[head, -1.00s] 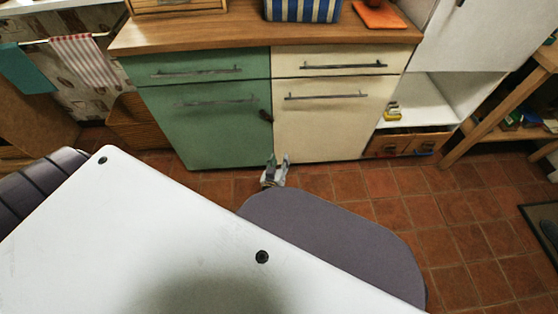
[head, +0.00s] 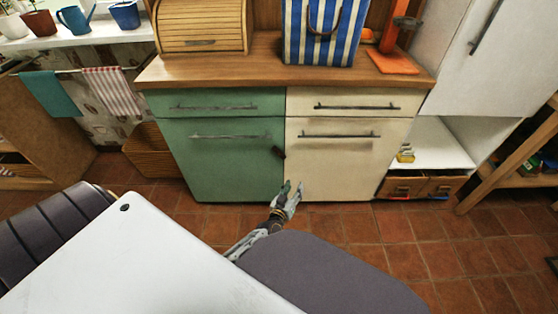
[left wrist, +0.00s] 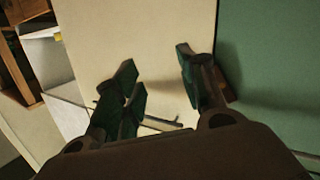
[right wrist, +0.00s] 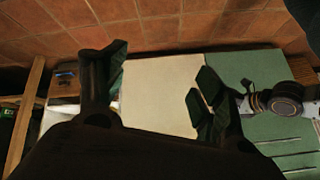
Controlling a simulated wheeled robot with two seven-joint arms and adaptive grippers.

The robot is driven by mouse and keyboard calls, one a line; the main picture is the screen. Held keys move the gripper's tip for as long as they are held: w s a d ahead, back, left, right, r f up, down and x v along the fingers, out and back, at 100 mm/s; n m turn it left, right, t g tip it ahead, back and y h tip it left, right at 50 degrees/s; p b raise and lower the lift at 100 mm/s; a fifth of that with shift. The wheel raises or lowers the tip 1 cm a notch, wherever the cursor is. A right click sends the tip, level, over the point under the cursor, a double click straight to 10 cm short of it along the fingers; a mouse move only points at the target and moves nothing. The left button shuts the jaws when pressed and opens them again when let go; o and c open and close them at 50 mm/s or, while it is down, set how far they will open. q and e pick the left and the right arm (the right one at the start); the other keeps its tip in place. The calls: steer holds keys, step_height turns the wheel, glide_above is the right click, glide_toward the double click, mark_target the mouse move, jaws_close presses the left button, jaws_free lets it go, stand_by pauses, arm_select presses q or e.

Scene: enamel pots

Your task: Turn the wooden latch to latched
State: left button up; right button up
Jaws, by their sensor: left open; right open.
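The wooden latch (head: 278,153) is a small dark brown piece at the seam between the green door (head: 225,165) and the cream door (head: 345,165). It looks tilted, lying mostly over the green door's edge. My left gripper (head: 288,188) is open and empty, just below the latch in the head view. In the left wrist view its fingers (left wrist: 160,85) are spread before the cream door, and a brown piece, seemingly the latch, is partly hidden behind the right-hand finger. My right gripper (right wrist: 160,80) is open and empty in its wrist view, facing the cabinet.
Bar handles (head: 335,134) stick out from the doors and drawers. The wooden counter (head: 265,70) above holds a bread box (head: 200,38), a striped bag (head: 322,35) and an orange stand (head: 390,62). An open white shelf (head: 440,145) is at right.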

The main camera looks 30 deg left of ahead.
mark_target(278, 153)
arm_select(q)
step_height(278, 153, up, 4)
steer(key=d+t, duration=0.1)
steer(key=d, duration=0.1)
steer(key=s+a+r+n+g+y, duration=0.2)
steer(key=s+a+n+y, duration=0.1)
steer(key=a+n+y, duration=0.4)
steer(key=shift+s+n+y+b, duration=0.35)
steer(key=shift+n+y+b, duration=0.05)
steer(key=shift+n, duration=0.8)
arm_select(e)
steer(key=shift+s+d+r+n+g+h, duration=0.15)
steer(key=shift+s+d+r+g+h, duration=0.25)
steer(key=shift+s, duration=0.2)
steer(key=shift+s+d+r+n+g+h, duration=0.15)
steer(key=shift+s+d+r+g+h, duration=0.1)
steer(key=shift+s+d+g, duration=0.3)
arm_select(q)
steer(key=shift+w+a, duration=0.1)
arm_select(e)
steer(key=shift+f, duration=0.1)
